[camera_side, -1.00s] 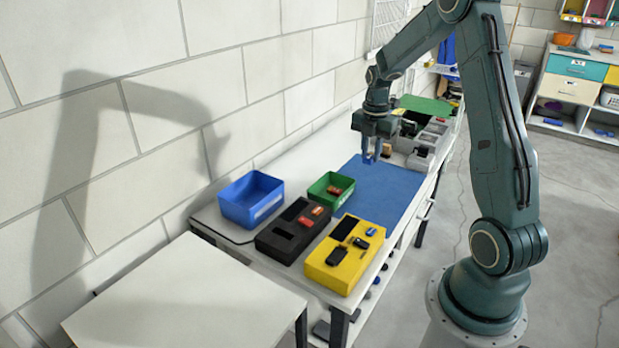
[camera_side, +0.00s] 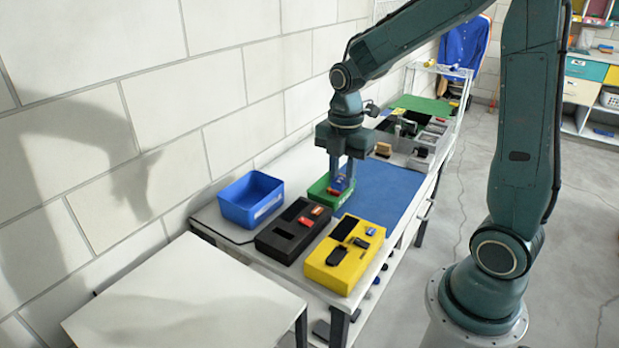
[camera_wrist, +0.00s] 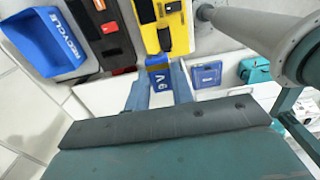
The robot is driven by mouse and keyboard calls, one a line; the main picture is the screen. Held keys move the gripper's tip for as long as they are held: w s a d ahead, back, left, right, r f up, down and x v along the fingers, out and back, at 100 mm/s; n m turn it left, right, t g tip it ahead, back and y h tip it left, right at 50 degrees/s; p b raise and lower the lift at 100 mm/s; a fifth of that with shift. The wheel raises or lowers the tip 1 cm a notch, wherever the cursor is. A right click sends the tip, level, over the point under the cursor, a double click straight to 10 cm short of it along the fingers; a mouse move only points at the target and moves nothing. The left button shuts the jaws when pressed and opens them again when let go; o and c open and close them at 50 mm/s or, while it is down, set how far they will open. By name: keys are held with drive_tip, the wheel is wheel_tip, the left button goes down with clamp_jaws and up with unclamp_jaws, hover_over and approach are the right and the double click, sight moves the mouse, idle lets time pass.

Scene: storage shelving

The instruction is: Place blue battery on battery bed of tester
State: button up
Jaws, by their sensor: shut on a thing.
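My gripper (camera_side: 341,182) is shut on the blue battery (camera_wrist: 158,78), which shows between the two fingers in the wrist view with a light letter on its face. In the side view the gripper points down over the green bin (camera_side: 322,198); I cannot tell its exact height there. Two tester-like boxes stand nearer the camera: a yellow one (camera_side: 321,274) and a black one (camera_side: 277,246). Each has a dark panel on top. I cannot tell which is the tester meant, and no bed is clearly recognizable.
A blue bin (camera_side: 227,208), marked RECYCLE in the wrist view, stands against the wall. A blue mat (camera_side: 385,190) lies bare on the bench right of the green bin. Grey trays (camera_side: 423,151) with parts stand further back. A white table (camera_side: 180,305) is clear in front.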

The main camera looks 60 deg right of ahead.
drive_tip(key=shift+s+a+r, duration=0.1)
drive_tip(key=shift+s+a, duration=0.15)
drive_tip(key=shift+a, duration=0.2)
drive_tip(key=shift+s+a+r, duration=0.1)
drive_tip(key=shift+s+a, duration=0.15)
drive_tip(key=shift+a, duration=0.2)
hover_over(337, 256)
wheel_tip(337, 256, down, 16)
drive_tip(key=shift+f, duration=0.15)
drive_tip(key=shift+f, duration=1.9)
drive_tip(key=shift+a+f, duration=0.1)
drive_tip(key=shift+f, duration=0.05)
drive_tip(key=o, duration=1)
